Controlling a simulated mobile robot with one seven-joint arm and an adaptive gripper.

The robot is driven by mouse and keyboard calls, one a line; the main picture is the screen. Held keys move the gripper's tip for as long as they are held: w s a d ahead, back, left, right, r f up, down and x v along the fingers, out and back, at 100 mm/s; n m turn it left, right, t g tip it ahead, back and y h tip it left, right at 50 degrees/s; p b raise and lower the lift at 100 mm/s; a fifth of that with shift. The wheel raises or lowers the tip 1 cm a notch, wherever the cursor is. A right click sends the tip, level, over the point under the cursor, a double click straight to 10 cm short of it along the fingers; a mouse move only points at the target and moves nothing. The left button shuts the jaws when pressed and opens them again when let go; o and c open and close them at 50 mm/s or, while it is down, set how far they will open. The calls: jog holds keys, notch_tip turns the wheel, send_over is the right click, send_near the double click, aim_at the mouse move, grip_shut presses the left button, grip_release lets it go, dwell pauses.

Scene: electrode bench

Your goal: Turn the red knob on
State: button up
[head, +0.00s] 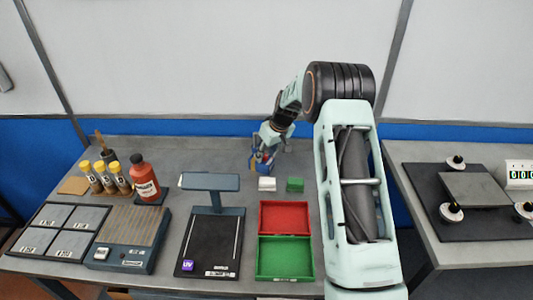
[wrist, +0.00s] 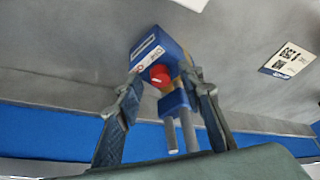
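The red knob (wrist: 160,74) sits on the face of a small blue and yellow device (wrist: 155,50) in the wrist view. A white label is beside the knob. My gripper (wrist: 164,82) has its two fingers spread, one on each side of the knob and the device's lower part. Whether a fingertip touches the device cannot be told. In the head view my gripper (head: 268,146) reaches down at the back of the bench, by the blue and yellow device (head: 262,163). The knob cannot be made out there.
White (head: 267,184) and green (head: 295,185) blocks lie just in front of the device. Red (head: 284,203) and green (head: 285,279) trays are nearer. A black stand (head: 210,245), a red bottle (head: 145,185) and yellow-capped vials (head: 113,166) are left. Two grey rods (wrist: 180,134) hang below the device.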

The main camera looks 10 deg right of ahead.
jog(key=shift+c, duration=0.5)
grip_shut()
jog(key=shift+n+b, duration=0.3)
jog(key=shift+b, duration=0.15)
jog(key=shift+w+d+f+n+y+b, duration=0.15)
jog(key=shift+n+y+b, duration=0.25)
jog(key=shift+n+b, duration=0.45)
jog(key=shift+w+r+n+g+y+b, duration=0.1)
jog(key=shift+n+g+y+b, duration=0.2)
jog(key=shift+n, duration=0.6)
jog(key=shift+r+n+g+y+b, duration=0.15)
jog(key=shift+n+g+b, duration=0.25)
jog(key=shift+n, duration=0.45)
jog(key=shift+o, duration=0.5)
grip_release()
